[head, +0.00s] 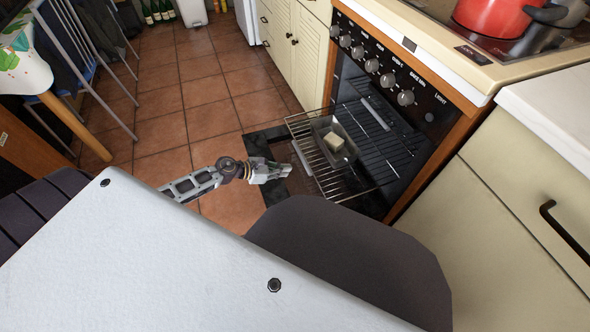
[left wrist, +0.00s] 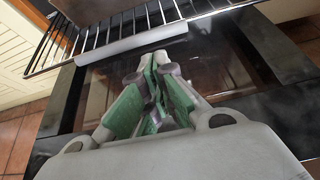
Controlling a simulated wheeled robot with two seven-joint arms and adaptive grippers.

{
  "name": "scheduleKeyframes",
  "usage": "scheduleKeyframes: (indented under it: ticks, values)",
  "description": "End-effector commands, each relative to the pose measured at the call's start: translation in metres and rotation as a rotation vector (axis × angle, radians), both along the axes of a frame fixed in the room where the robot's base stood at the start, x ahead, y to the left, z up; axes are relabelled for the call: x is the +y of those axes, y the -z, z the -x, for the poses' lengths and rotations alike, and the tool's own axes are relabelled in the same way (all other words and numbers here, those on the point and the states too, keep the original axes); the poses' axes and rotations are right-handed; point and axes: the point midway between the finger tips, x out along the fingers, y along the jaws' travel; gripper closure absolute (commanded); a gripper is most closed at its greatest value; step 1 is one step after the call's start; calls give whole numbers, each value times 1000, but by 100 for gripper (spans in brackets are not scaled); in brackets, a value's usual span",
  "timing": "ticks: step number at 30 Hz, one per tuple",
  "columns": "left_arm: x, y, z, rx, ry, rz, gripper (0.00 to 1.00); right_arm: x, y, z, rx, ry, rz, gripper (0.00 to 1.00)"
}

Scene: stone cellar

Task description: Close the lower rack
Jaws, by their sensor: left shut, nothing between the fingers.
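The oven (head: 375,125) is open, and its dark door (head: 262,140) is folded down low. A wire rack (head: 300,128) sticks out of the oven over the door. It carries a grey tray (head: 321,126) with a pale block (head: 334,142) in it. A light bar (head: 302,158) runs along part of the rack's front edge. My left gripper (head: 286,169) is shut and empty, just in front of that bar. In the left wrist view, its green-padded fingers (left wrist: 157,70) point at the bar (left wrist: 132,46) below the rack (left wrist: 150,20); contact is unclear. My right gripper is out of view.
Cream cabinets stand beyond the oven (head: 295,45) and on the near right (head: 520,200). A red pot (head: 490,15) sits on the hob. A table leg (head: 75,125) and metal chair frame (head: 85,75) are at left. The tiled floor (head: 190,90) between is clear.

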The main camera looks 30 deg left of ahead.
Motion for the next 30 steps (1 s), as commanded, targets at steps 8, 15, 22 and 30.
scheduleKeyframes:
  ticks: [8, 15, 22, 30]
  values:
    - [-15, 7, -17, -2, 0, 1, 100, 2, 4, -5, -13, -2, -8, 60]
    - [-26, 10, -30, -1, 0, 0, 100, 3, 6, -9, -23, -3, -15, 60]
    - [-31, 11, -35, -1, 0, 0, 100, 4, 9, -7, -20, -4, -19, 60]
    - [-32, 11, -36, -1, 0, -1, 100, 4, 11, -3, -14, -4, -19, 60]
